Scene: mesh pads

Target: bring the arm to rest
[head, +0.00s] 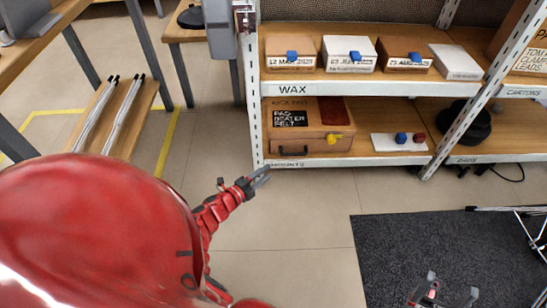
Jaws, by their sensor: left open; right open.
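My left gripper (265,176) is at the end of a red arm that reaches in from the lower left. It is open and empty, in front of the lower left corner of the shelf unit, over the tiled floor in the picture. I cannot tell how far it is from the shelf edge. My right gripper (452,286) shows at the bottom right edge, over the dark mat. Its two fingers are spread apart with nothing between them. The rest of the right arm is out of view.
A shelf unit (345,160) holds several small boxes (293,53) on its WAX shelf. Below are a cardboard box (285,142), a white pad (400,142) and a black round item (473,122). A dark mat (385,245) lies at right beside a metal-legged stand (528,225). Floor between is clear.

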